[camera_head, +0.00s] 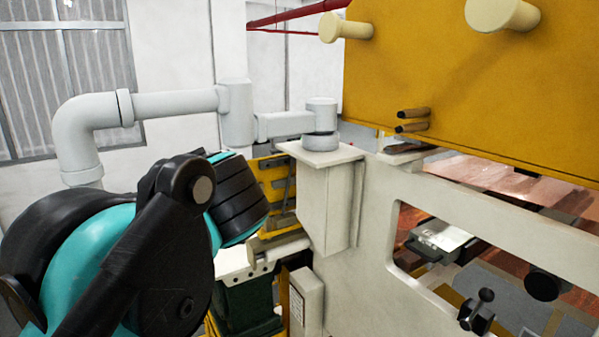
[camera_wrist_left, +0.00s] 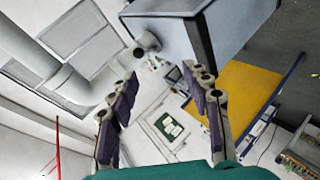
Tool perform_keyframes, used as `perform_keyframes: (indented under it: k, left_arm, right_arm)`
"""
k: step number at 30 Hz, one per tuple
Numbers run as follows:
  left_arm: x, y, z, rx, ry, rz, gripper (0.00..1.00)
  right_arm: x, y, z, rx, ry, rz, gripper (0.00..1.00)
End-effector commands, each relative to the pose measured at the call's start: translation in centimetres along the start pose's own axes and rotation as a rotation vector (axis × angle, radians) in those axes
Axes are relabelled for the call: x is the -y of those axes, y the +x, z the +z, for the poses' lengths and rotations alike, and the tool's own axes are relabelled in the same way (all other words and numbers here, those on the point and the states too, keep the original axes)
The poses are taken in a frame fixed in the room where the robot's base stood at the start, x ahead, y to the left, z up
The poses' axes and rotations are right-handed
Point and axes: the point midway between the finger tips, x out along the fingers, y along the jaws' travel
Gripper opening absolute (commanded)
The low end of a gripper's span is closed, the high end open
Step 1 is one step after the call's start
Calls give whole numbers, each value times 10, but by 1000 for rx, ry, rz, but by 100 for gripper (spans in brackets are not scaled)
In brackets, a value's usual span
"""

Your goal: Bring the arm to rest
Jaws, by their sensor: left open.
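My left arm (camera_head: 130,255), teal and black, comes in from the left in the head view and stands folded in front of the machine. Its gripper does not show in the head view. In the left wrist view my left gripper (camera_wrist_left: 160,105) is open, with its two dark-padded fingers spread apart. Nothing is between the fingers; the gap shows the room behind. My right gripper is in neither view.
A cream machine frame (camera_head: 375,220) with a yellow panel (camera_head: 460,80) fills the right of the head view. Copper-coloured sheet (camera_head: 500,185) lies behind the frame. A grey pipe (camera_head: 165,105) runs behind my arm. A grey box-shaped body (camera_wrist_left: 185,40) is beyond the fingers.

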Motion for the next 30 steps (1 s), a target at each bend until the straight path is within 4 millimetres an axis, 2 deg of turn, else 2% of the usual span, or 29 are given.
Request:
perform_keyframes:
  k: [1,8,11,17,20,23,30]
  left_arm:
    - [11,7,4,4,17,-7,49]
    - [44,26,19,30,110,-42,49]
    - [64,38,27,47,166,-61,49]
    - [120,70,51,102,318,-106,49]
    - [159,92,67,145,418,-129,49]
    - [211,120,89,206,546,-151,49]
    - [363,195,152,416,917,-144,49]
  right_arm:
    - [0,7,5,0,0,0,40]
    - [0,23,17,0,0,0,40]
    - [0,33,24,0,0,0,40]
    - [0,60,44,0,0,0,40]
    - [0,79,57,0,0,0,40]
    - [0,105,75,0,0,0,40]
    - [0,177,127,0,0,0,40]
